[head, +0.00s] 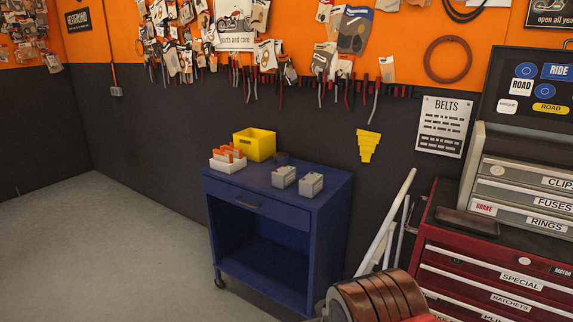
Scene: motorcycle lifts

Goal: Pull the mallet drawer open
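No drawer labelled for mallets can be read in the head view. The red tool cabinet (428,240) at the right has stacked drawers with white trim. Their readable labels include SPECIAL (521,281) and RATCHETS (511,302). A lower label is partly cut off by the bottom edge. A grey chest (482,160) on top has drawers labelled CLIPS, FUSES and RINGS. The blue cart (333,215) has one unlabelled top drawer (262,207), which looks shut. My gripper is not in view.
A yellow bin (256,144), a white holder (226,166) and two grey boxes (311,184) stand on the cart. A brown ribbed object (375,298) is at the bottom, partly before the red cabinet. Pale bars (387,235) lean between cart and cabinet. Floor (110,250) at left is clear.

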